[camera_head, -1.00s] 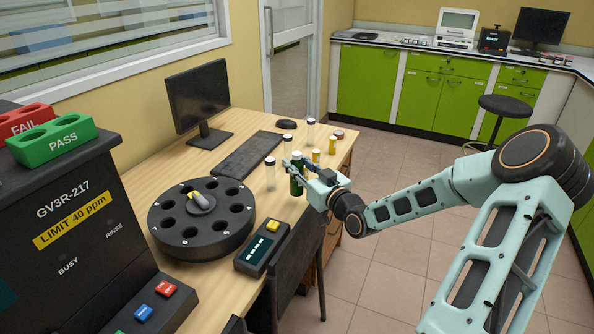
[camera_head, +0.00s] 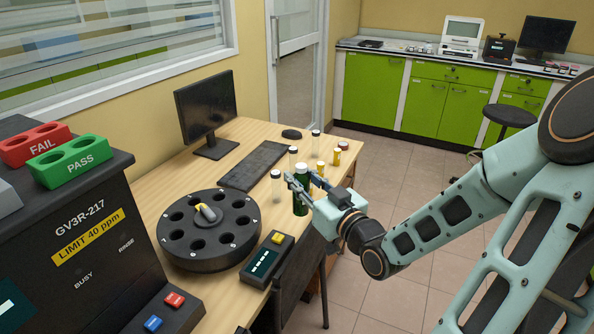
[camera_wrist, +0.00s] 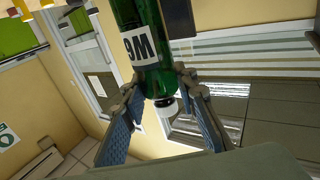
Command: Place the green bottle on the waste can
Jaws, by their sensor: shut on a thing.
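The green bottle (camera_head: 300,208) is between the fingers of my gripper (camera_head: 302,181), at the right edge of the wooden desk. My gripper is shut on the bottle near its capped end. In the wrist view the green bottle (camera_wrist: 140,22) shows a white label marked "9M" and a white cap, with a blue-padded finger on each side. The head view shows it upright; whether its base touches the desk is unclear. I see no waste can in any view.
A black round carousel (camera_head: 208,255), a small meter (camera_head: 264,260), a keyboard (camera_head: 254,165) and a monitor (camera_head: 206,108) share the desk. Tiled floor (camera_head: 375,215) lies open to the right.

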